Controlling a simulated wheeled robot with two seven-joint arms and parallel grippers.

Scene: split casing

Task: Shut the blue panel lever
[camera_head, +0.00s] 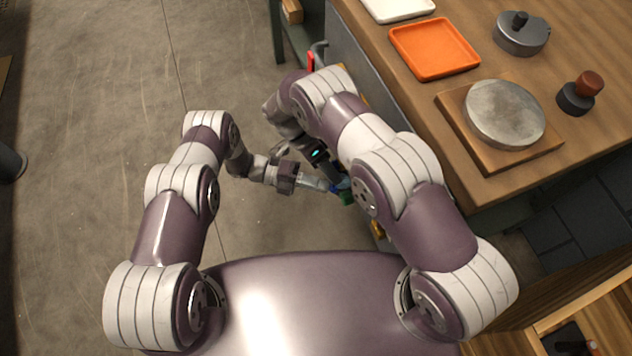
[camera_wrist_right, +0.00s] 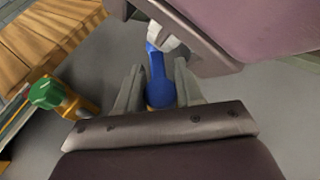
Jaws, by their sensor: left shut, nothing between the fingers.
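The blue lever (camera_wrist_right: 158,85) shows in the right wrist view as a rod with a round end, between the fingers of my right gripper (camera_wrist_right: 157,80). These fingers stand apart on either side of it; I see no clear grip. In the head view only a bit of blue (camera_head: 341,184) shows, partly hidden by my right arm. My left gripper (camera_head: 322,184) is shut and empty, its tips close to the blue part. A pale fingertip near the far end of the lever shows in the right wrist view; whether it touches is unclear.
A green knob (camera_wrist_right: 45,92) on a yellow fitting sits beside the lever. The wooden bench (camera_head: 465,185) stands right of my arms, bearing an orange tray (camera_head: 434,48), a grey disc on a board (camera_head: 505,113) and dark round parts. Open floor (camera_head: 90,130) lies to the left.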

